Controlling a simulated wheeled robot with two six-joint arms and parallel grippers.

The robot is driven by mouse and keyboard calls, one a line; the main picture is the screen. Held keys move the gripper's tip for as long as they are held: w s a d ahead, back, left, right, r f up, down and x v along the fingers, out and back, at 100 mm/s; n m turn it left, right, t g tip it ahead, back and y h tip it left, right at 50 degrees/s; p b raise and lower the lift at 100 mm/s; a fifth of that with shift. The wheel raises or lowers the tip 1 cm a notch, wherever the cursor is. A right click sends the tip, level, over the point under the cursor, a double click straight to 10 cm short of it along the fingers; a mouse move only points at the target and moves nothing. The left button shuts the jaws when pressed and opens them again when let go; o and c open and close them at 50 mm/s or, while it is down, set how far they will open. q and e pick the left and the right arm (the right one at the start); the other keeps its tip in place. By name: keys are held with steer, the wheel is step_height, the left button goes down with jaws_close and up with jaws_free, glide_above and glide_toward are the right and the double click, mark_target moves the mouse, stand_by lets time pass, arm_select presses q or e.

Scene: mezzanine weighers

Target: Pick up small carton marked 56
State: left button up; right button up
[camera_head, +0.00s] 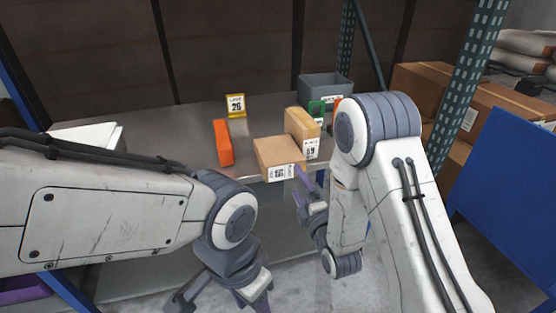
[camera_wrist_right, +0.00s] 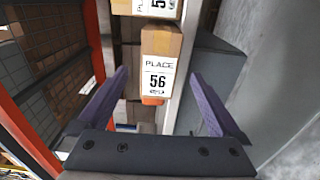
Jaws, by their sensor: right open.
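The small carton marked 56 (camera_wrist_right: 160,48) is brown with a white label reading PLACE 56. In the right wrist view it lies ahead of my right gripper (camera_wrist_right: 160,98), between the lines of its two spread purple fingers and apart from them. In the head view the front brown carton (camera_head: 279,152) is probably this one, but its label is too small to read surely. My right gripper (camera_head: 303,188) is open and empty, just right of that carton at the shelf's front edge. My left gripper (camera_head: 222,296) is low at the bottom edge, partly cut off; its opening is unclear.
Another labelled carton (camera_head: 302,126) stands just behind the front one. An orange box (camera_head: 222,143), a yellow sign marked 26 (camera_head: 235,105), a green item (camera_head: 316,108) and a grey bin (camera_head: 325,88) share the shelf (camera_head: 180,120). A teal post (camera_head: 468,75) rises at right.

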mark_target(292, 170)
steer(key=x, duration=0.8)
steer(key=shift+w+d, duration=0.15)
steer(key=shift+d, duration=0.1)
steer(key=c, duration=1.5)
steer(key=shift+p, duration=0.3)
jaws_close()
steer(key=shift+r, duration=0.15)
